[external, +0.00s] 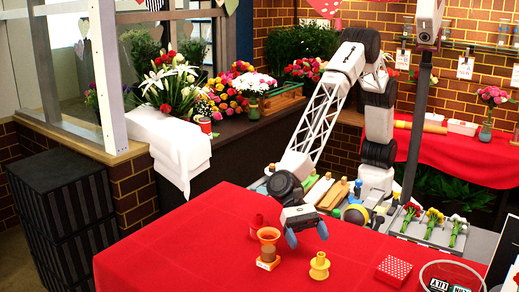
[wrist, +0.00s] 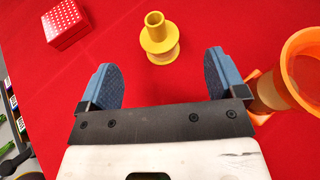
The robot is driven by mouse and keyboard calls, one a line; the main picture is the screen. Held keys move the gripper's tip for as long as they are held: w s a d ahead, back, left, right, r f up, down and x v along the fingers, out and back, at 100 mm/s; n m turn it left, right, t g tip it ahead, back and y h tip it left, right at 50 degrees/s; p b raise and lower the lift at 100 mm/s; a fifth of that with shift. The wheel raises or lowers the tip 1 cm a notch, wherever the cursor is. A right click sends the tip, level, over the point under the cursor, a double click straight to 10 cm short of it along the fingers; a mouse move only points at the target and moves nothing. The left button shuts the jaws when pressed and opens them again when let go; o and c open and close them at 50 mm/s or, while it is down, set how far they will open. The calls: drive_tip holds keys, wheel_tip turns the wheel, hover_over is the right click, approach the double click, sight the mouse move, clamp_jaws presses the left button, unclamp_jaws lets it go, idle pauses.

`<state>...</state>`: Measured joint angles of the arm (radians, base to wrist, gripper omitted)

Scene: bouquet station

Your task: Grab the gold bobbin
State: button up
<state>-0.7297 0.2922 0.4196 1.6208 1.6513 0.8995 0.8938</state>
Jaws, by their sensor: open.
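The gold bobbin (external: 319,266) stands upright on the red tablecloth. In the wrist view the bobbin (wrist: 158,39) is at the top centre, ahead of my gripper and between the lines of its two fingers. My gripper (external: 307,236) hangs above the table, behind the bobbin in the external view. In the wrist view my gripper (wrist: 162,80) has its blue-grey fingers spread wide with nothing between them. The bobbin is apart from both fingers.
An orange cup-like vessel (external: 268,249) stands left of the bobbin; it is close to one finger in the wrist view (wrist: 300,72). A red box with white dots (external: 393,271) is to the right, near a clear round container (external: 450,277). The cloth's left side is clear.

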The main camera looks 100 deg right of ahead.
sight(320, 261)
drive_tip(key=shift+a+f, duration=0.1)
drive_tip(key=shift+a, duration=0.1)
drive_tip(key=shift+x, duration=1.1)
drive_tip(key=shift+s+a, duration=0.1)
drive_tip(key=shift+a, duration=0.05)
drive_tip(key=shift+x, duration=2.55)
drive_tip(key=shift+f, duration=0.15)
drive_tip(key=shift+c, duration=0.3)
drive_tip(key=c, duration=1)
